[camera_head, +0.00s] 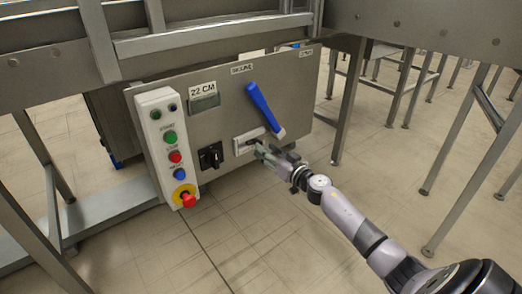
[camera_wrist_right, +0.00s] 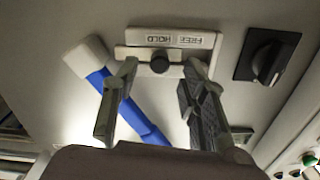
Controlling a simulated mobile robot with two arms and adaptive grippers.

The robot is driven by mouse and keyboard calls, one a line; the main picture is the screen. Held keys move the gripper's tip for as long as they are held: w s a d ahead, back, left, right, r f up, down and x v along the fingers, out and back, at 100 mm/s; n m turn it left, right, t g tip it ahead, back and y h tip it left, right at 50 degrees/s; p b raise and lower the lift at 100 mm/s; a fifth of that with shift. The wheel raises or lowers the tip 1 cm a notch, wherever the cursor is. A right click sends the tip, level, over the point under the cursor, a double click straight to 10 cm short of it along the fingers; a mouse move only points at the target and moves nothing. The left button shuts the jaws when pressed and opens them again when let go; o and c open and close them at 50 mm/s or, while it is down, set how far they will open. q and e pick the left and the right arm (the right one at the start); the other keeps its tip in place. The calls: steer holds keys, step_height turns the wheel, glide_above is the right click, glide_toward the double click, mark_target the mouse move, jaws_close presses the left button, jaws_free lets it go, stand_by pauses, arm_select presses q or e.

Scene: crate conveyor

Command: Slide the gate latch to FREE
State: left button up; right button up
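The gate latch (camera_head: 243,147) is a pale plate with a slot on the grey control panel, below the blue lever. In the right wrist view its label strip (camera_wrist_right: 205,40) appears upside down, with HOLD at picture left and FREE at picture right. The black latch knob (camera_wrist_right: 159,63) sits by the HOLD word. My right gripper (camera_head: 262,151) is at the latch; in the wrist view its two fingers (camera_wrist_right: 161,68) are open, one on each side of the knob, with visible gaps. In the head view the gripper partly hides the latch. My left gripper is not in view.
The blue lever (camera_head: 264,108) is close beside the latch and the right finger area. A black rotary switch (camera_head: 211,156) is on the latch's other side. A button box (camera_head: 164,130) with a red emergency stop (camera_head: 187,199) stands further left. Metal legs (camera_head: 349,105) are to the right.

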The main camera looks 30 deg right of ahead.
steer(key=shift+w+a+b, duration=0.15)
steer(key=shift+w+b, duration=0.35)
steer(key=shift+w, duration=1.4)
jaws_close()
